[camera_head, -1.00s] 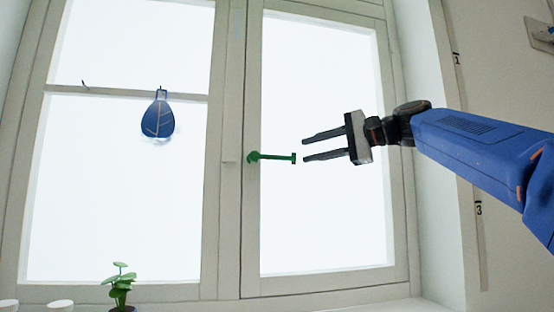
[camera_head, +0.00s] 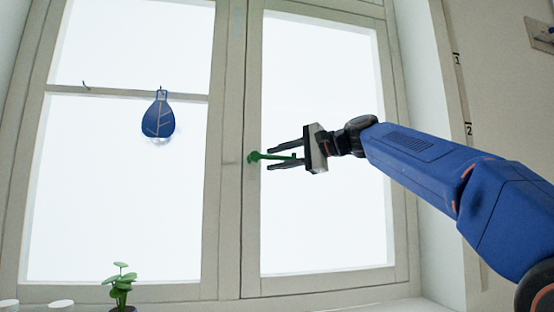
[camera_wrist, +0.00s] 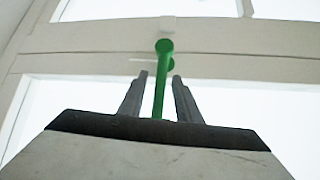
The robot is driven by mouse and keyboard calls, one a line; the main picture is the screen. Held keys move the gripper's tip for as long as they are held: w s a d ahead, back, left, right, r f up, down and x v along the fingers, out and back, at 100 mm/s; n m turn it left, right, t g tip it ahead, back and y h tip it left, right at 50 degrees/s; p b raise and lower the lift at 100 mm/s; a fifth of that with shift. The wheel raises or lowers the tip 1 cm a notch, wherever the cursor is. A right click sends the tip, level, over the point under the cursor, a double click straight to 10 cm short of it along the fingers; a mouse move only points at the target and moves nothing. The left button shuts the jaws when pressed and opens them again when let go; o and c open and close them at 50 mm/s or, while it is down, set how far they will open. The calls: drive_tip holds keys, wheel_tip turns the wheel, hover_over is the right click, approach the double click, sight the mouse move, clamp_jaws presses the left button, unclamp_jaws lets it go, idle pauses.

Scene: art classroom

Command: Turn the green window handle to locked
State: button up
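The green window handle (camera_head: 270,156) is on the frame between the two panes and points right, roughly level, in the head view. My gripper (camera_head: 270,159) reaches in from the right, with one finger above the handle's bar and one below. In the wrist view, the green handle (camera_wrist: 160,80) runs between the two fingers of my gripper (camera_wrist: 159,85). A gap shows on each side of the bar, so the fingers are open around it and do not grip it. The bar's outer end is hidden by the gripper body in the wrist view.
The window frame (camera_head: 229,200) stands close behind the handle. A blue leaf-patterned ornament (camera_head: 158,118) hangs on the left pane. A small green plant (camera_head: 121,283) and white round things (camera_head: 61,304) stand at the lower left. The wall is at the right.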

drive_tip(key=shift+c, duration=0.7)
clamp_jaws()
